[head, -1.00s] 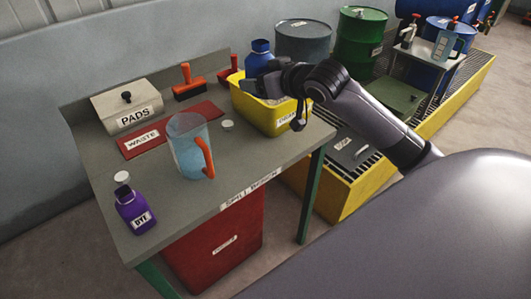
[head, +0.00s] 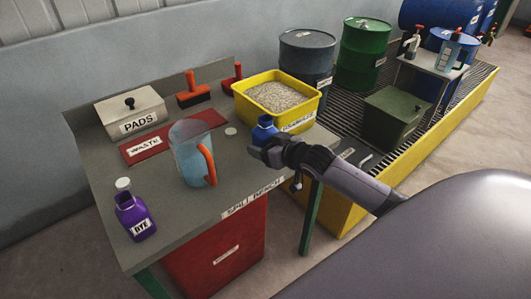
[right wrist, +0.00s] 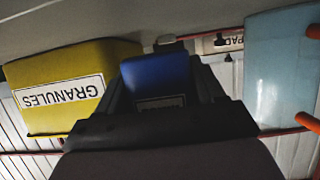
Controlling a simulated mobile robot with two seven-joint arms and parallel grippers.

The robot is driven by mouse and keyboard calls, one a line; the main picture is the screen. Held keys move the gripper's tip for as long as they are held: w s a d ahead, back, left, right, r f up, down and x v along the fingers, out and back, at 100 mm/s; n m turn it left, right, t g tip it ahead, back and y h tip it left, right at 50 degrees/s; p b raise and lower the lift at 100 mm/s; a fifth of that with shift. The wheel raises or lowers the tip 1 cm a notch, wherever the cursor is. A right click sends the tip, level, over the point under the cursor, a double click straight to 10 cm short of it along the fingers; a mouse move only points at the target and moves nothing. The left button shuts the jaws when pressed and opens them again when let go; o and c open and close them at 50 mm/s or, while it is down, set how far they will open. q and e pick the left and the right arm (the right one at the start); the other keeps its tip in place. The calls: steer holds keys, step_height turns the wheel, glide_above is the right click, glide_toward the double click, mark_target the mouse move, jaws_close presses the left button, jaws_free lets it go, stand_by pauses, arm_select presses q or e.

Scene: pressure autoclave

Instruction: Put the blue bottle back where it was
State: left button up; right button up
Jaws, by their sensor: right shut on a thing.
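The blue bottle (head: 264,128) is roughly upright at the bench's right side, just in front of the yellow granules tub (head: 303,107). My right gripper (head: 262,151) is shut on the blue bottle and hides its lower part in the head view. In the right wrist view the blue bottle (right wrist: 157,76) sits between the dark fingers, with the yellow tub (right wrist: 60,80) beside it. I cannot tell whether the bottle's base touches the bench (head: 190,215). A small white cap (head: 231,131) lies on the bench to its left. My left gripper is not in view.
A clear jug with an orange handle (head: 189,155) stands left of the bottle. A purple dye bottle (head: 134,215), a pads box (head: 130,110), a red waste mat (head: 150,147) and orange-red brushes (head: 192,90) are also on the bench. Bare bench lies between jug and front edge.

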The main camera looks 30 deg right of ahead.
steer(key=shift+f, duration=1.25)
steer(key=o, duration=1)
steer(key=shift+f, duration=0.15)
steer(key=shift+r, duration=0.2)
steer(key=a+v, duration=0.1)
steer(key=v, duration=1.1)
steer(key=s+a+f+n+g+y, duration=0.1)
steer(key=s+a+f+g, duration=0.2)
steer(key=s+a+f, duration=1.1)
step_height(320, 180, down, 2)
steer(key=shift+s+a+f+p, duration=0.1)
steer(key=shift+s+a+p, duration=0.1)
steer(key=shift+s+p, duration=0.3)
